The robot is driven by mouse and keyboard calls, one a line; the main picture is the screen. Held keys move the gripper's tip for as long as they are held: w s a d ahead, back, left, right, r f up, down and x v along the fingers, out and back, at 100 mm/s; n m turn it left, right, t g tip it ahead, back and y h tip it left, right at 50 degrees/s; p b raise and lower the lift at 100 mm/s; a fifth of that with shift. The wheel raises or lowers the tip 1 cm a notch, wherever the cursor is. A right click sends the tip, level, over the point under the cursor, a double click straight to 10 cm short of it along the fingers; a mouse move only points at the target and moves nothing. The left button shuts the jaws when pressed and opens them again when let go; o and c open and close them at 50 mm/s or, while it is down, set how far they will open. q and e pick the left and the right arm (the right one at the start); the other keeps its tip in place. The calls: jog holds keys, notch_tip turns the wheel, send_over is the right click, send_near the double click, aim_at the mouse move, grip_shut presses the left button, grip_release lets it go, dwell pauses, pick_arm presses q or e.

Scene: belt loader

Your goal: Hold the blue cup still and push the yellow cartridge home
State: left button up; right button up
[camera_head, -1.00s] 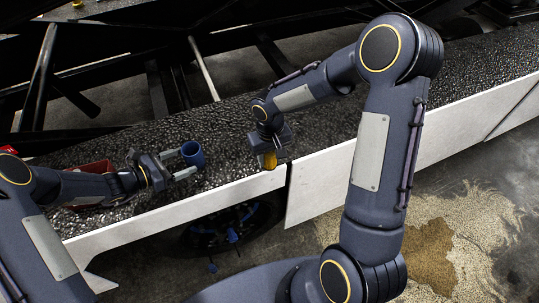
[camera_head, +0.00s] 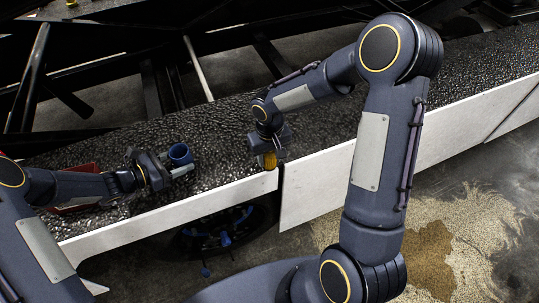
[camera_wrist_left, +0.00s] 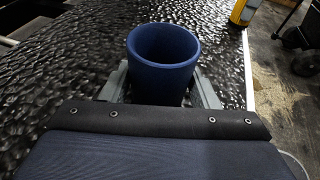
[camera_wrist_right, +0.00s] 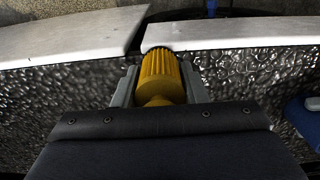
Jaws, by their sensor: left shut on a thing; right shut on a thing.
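The blue cup (camera_head: 180,153) stands on the dark textured belt at the left of the head view, its open mouth facing up. My left gripper (camera_head: 179,171) is shut on it, with a finger on each side; the cup (camera_wrist_left: 164,60) looks empty in the left wrist view. The yellow cartridge (camera_head: 268,160) is in my right gripper (camera_head: 271,150), to the right of the cup and apart from it. In the right wrist view the ribbed cartridge (camera_wrist_right: 162,78) sits between both fingers, near the belt's white edge.
A red tray (camera_head: 75,207) is on the belt behind my left forearm. The dark belt (camera_head: 215,135) is clear between the grippers. A white side panel (camera_head: 330,175) runs along its near edge, with a gap close to the cartridge.

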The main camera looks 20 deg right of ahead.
jog(key=shift+c, duration=1.4)
jog(key=shift+w+a+r, duration=0.15)
jog(key=shift+w, duration=0.1)
jog(key=shift+n, duration=0.7)
jog(key=w+a+r, duration=0.2)
jog(key=w+a, duration=0.1)
jog(key=w+a+r, duration=0.1)
jog(key=w+a, duration=0.1)
jog(key=shift+w+a+r, duration=0.1)
jog(key=shift+w+a, duration=0.05)
jog(key=shift+a, duration=0.1)
jog(key=w+a+r+n, duration=0.1)
jog(key=w+a+r, duration=0.25)
jog(key=a, duration=0.25)
notch_tip(320, 180, up, 8)
jog(key=f+n, duration=0.1)
jog(key=n, duration=0.1)
send_over(177, 146)
jog(key=s, duration=0.3)
jog(key=shift+d+r, duration=0.1)
jog(key=shift+r, duration=0.15)
notch_tip(177, 146, down, 6)
jog(key=shift+f, duration=1.85)
